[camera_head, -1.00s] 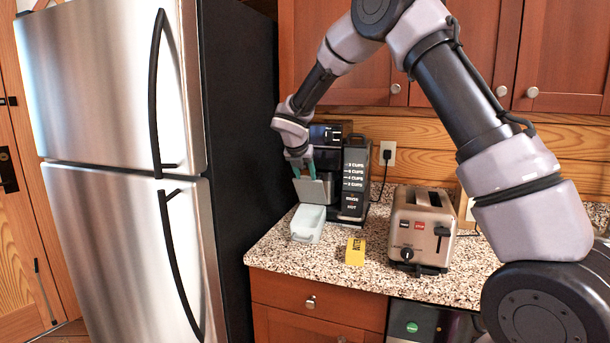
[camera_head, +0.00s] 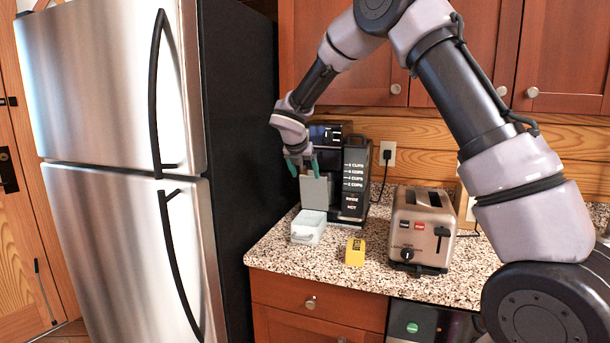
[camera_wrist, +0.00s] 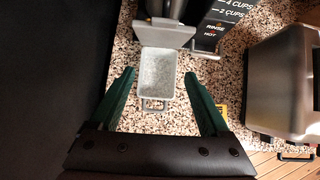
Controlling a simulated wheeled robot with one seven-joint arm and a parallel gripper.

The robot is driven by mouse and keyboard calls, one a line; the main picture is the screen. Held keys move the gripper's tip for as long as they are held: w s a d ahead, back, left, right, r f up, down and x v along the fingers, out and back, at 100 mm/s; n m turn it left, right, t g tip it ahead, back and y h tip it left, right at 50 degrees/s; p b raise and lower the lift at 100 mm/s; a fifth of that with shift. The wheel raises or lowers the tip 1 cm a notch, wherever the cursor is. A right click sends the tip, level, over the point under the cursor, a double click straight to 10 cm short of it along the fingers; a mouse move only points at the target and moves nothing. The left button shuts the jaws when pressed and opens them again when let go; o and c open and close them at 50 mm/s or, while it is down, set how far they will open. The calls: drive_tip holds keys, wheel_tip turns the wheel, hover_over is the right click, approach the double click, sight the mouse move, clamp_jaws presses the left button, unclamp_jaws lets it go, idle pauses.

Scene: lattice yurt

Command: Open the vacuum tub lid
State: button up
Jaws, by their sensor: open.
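The vacuum tub (camera_head: 308,226) is a small white box on the granite counter, in front of the coffee maker. Its grey lid (camera_head: 316,190) stands upright at the tub's back edge. In the wrist view the open tub (camera_wrist: 157,75) shows its inside and a front handle, with the lid (camera_wrist: 157,34) raised behind it. My gripper (camera_head: 302,167) has green fingers and is beside the top of the lid in the head view. In the wrist view my gripper (camera_wrist: 160,88) is open, its fingers apart on either side of the tub, with nothing between them that I can see held.
A dark coffee maker (camera_head: 354,180) stands right behind the tub. A yellow block (camera_head: 355,252) and a steel toaster (camera_head: 421,228) stand to the right. The tall fridge (camera_head: 110,130) closes off the left side. Bare counter (camera_head: 290,257) lies in front of the tub.

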drive_tip(key=v, duration=0.9)
drive_tip(key=shift+s+r, duration=0.25)
drive_tip(key=shift+a, duration=0.1)
drive_tip(key=shift+f, duration=0.3)
drive_tip(key=c, duration=0.8)
drive_tip(key=shift+s+d+f+t+h, duration=0.1)
drive_tip(key=shift+d+f+t+h, duration=0.15)
drive_tip(key=shift+f, duration=0.3)
clamp_jaws()
drive_tip(key=t, duration=0.3)
approach(311, 173)
drive_tip(key=shift+h, duration=0.45)
drive_tip(key=w+f, duration=0.1)
drive_tip(key=w+d+f, duration=0.1)
drive_tip(key=f, duration=0.1)
drive_tip(key=w+f, duration=0.1)
drive_tip(key=f, duration=0.1)
drive_tip(key=shift+w+d, duration=0.35)
drive_tip(key=shift+w+d+r, duration=0.1)
drive_tip(key=shift+w, duration=0.35)
